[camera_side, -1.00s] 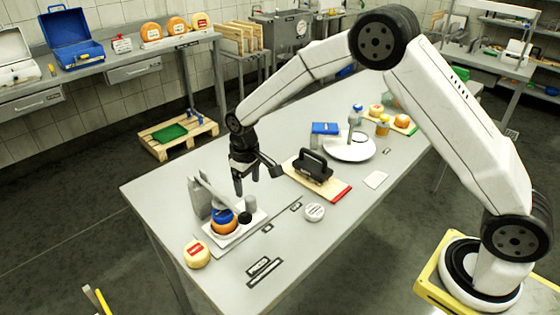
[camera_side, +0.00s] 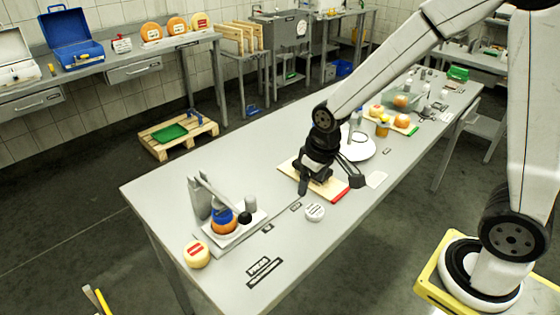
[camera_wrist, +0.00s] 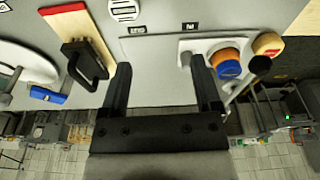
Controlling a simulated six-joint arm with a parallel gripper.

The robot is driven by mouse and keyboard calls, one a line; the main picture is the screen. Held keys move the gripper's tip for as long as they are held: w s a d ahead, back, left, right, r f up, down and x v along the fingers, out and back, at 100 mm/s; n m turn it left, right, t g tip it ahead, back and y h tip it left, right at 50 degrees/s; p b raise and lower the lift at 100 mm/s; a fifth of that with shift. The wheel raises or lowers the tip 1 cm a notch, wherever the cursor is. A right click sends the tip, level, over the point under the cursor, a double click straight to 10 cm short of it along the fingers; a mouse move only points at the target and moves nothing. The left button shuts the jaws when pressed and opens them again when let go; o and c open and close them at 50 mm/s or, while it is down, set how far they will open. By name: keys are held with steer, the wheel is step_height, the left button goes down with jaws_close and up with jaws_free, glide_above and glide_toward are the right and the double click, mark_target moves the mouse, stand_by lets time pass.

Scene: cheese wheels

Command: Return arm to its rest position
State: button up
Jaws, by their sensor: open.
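My gripper (camera_side: 331,184) is above the middle of the long grey table (camera_side: 250,165), in front of the wooden board with the red end (camera_side: 334,194) in the side view. It hides most of the black handled tool on that board; the tool (camera_wrist: 82,62) shows in the wrist view, left of my fingers. In the wrist view my gripper (camera_wrist: 162,90) has its two black fingers wide apart. Only bare table shows between them, and nothing is held.
A lever press (camera_side: 215,210) holds an orange wheel with a blue top (camera_side: 224,222) at the near left. A pale cheese wheel (camera_side: 196,254) stands beside it. A white round label (camera_side: 315,212) lies mid-table. A white plate (camera_side: 362,152) and more wheels (camera_side: 402,120) stand farther right.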

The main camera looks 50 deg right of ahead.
steer(key=s+d, duration=0.1)
steer(key=s, duration=0.6)
steer(key=shift+s+d+m+t, duration=0.25)
steer(key=shift+s+m+t, duration=0.05)
